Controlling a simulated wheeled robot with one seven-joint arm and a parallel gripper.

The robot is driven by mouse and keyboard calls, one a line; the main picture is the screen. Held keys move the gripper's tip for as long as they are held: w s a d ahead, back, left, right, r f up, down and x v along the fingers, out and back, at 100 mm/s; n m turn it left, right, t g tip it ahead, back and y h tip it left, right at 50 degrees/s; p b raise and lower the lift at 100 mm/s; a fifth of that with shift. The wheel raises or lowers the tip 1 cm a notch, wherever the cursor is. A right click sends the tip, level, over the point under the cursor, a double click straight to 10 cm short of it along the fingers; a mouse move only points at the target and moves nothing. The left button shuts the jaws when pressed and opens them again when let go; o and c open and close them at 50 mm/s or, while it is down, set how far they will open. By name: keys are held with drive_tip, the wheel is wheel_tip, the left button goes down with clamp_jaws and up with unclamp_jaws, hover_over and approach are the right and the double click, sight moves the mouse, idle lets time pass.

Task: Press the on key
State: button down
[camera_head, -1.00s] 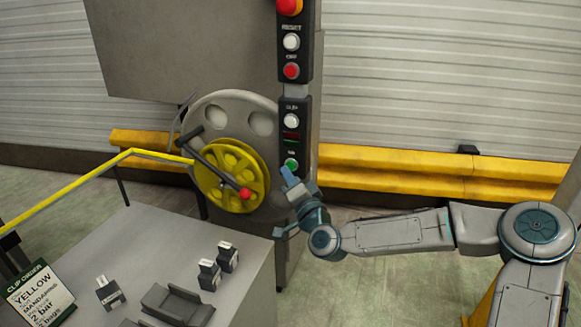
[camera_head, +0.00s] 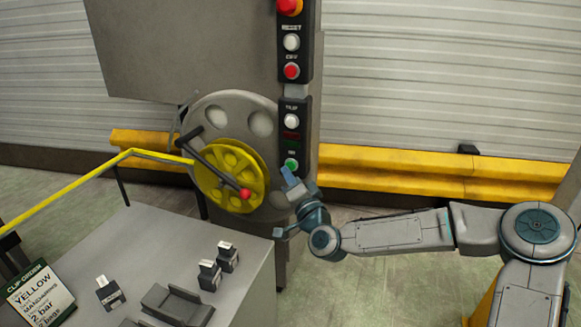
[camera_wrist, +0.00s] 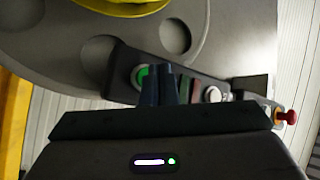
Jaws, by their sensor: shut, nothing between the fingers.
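The on key is the green button (camera_head: 291,165) at the bottom of the dark control panel (camera_head: 293,102) on the machine's post. My gripper (camera_head: 288,176) is shut and empty, its fingertips just below the green button in the head view. In the wrist view the shut fingers (camera_wrist: 162,72) lie over the right part of the green button (camera_wrist: 142,76), whose left part shows. I cannot tell whether the fingertips touch it.
Above it on the panel are a white button (camera_head: 291,121), a red button (camera_head: 291,71) and a red emergency knob (camera_head: 289,6). A yellow handwheel (camera_head: 232,175) stands to the left. A grey table (camera_head: 160,240) with black blocks is at lower left.

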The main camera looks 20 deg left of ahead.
drive_tip(key=shift+w, duration=0.15)
idle(0.6)
drive_tip(key=shift+w, duration=0.3)
drive_tip(key=shift+w+b, duration=0.35)
drive_tip(key=shift+w, duration=0.05)
idle(0.6)
drive_tip(key=shift+s, duration=0.85)
drive_tip(key=shift+s+a+b, duration=0.2)
drive_tip(key=shift+s+b, duration=0.2)
drive_tip(key=shift+s, duration=2.1)
